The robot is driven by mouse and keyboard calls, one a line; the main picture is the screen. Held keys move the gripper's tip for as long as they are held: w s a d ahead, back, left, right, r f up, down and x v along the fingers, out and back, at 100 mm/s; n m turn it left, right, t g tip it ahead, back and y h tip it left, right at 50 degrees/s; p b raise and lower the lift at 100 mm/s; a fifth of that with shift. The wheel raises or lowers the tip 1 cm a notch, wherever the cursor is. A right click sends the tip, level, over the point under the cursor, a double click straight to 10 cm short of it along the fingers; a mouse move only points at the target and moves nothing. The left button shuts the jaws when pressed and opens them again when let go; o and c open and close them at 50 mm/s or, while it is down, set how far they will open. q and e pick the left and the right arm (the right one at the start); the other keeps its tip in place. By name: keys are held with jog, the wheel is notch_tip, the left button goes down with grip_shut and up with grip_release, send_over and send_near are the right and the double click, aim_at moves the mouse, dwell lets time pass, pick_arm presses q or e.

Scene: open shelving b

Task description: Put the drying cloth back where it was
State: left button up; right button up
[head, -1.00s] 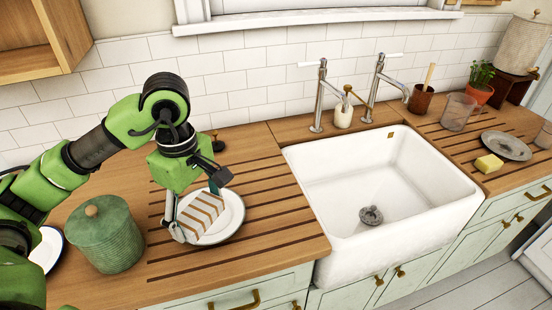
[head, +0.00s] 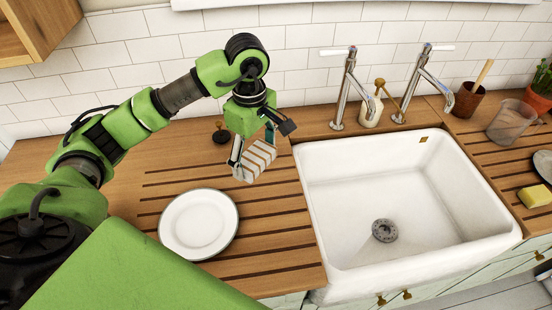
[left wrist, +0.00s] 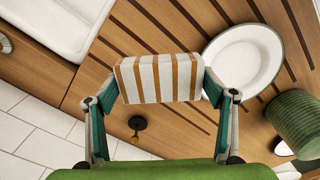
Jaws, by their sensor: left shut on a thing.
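The drying cloth (head: 258,160) is a folded white bundle with orange-brown stripes. My left gripper (head: 251,153) is shut on it and holds it over the grooved wooden drainboard (head: 165,180), left of the sink. In the left wrist view the cloth (left wrist: 158,79) sits between the two fingertips, gripped at its short ends. A white plate (head: 199,224) with a dark rim lies on the drainboard, empty, nearer to me than the cloth. It also shows in the left wrist view (left wrist: 245,57), beside the cloth. My right gripper is not in view.
The white sink (head: 400,200) is to the right, with two taps (head: 346,90) and a soap bottle (head: 371,112) behind it. A small dark-knobbed object (head: 220,134) stands near the tiled wall. A green ribbed jar (left wrist: 297,122) shows in the left wrist view.

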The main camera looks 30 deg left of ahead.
aim_at(267, 146)
pick_arm(q)
jog(key=w+f, duration=0.1)
jog(key=w+p, duration=0.1)
jog(key=w+d+f, duration=0.1)
jog(key=w, duration=0.1)
jog(key=shift+f, duration=0.35)
jog(key=f, duration=0.1)
jog(key=w+f+p, duration=0.1)
jog(key=w+f, duration=0.1)
jog(key=shift+w+d+f, duration=0.15)
jog(key=shift+w+d, duration=0.05)
jog(key=shift+d, duration=0.05)
jog(key=shift+w+d+f+p, duration=0.1)
jog(key=shift+w+f+p, duration=0.3)
jog(key=shift+f, duration=0.35)
notch_tip(267, 146, down, 2)
jog(key=shift+f+p, duration=0.2)
jog(key=shift+p, duration=0.1)
jog(key=shift+f, duration=0.25)
jog(key=o, duration=0.8)
jog(key=shift+o, duration=0.7)
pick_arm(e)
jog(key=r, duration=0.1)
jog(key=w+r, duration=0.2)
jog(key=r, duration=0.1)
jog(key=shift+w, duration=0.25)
pick_arm(q)
jog(key=shift+r, duration=0.1)
